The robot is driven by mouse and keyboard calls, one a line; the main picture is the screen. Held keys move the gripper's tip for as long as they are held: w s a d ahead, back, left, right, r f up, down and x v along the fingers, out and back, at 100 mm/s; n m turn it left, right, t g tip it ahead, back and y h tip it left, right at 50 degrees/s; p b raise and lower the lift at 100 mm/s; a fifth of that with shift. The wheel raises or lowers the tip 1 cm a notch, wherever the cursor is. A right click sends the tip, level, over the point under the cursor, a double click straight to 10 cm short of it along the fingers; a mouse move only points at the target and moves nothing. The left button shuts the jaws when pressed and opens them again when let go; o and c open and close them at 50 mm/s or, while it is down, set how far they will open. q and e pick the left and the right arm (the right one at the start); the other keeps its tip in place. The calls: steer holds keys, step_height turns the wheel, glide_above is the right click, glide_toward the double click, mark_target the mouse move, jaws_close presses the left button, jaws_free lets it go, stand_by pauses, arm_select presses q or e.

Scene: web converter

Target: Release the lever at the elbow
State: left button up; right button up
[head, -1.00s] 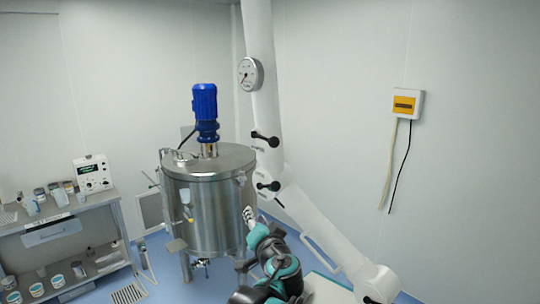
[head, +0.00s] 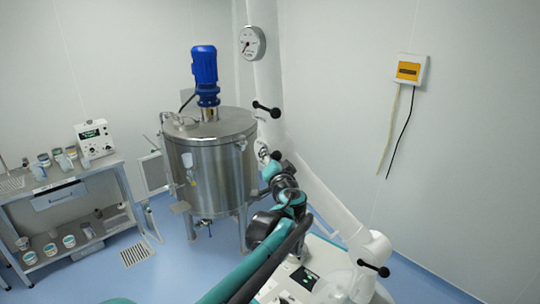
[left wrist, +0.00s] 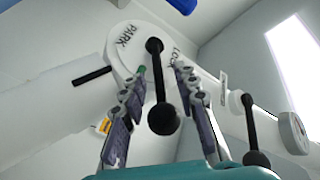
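A jointed white arm (head: 325,200) stands beside the steel tank, bending at an elbow in the middle of the head view. A black lever with a ball knob (head: 276,155) is at this bend, close to my left gripper (head: 263,151). In the left wrist view, a black ball-ended lever (left wrist: 162,117) sits on a round white plate (left wrist: 125,48) marked PARK and a partly covered word starting LO. My left gripper (left wrist: 159,72) is open, its fingers on either side of this lever. Contact cannot be told. My right gripper is not in view.
A second black lever (head: 266,109) is higher on the white arm, and another (head: 373,268) is at its lower end. The steel tank (head: 212,170) with a blue motor (head: 204,70) stands close on the left. A shelf unit (head: 75,190) is farther left.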

arm_select(q)
steer(key=shift+d, duration=0.1)
steer(key=shift+c, duration=1.3)
steer(key=shift+s, duration=0.1)
jaws_close()
steer(key=shift+a, duration=0.25)
steer(key=shift+d, duration=0.1)
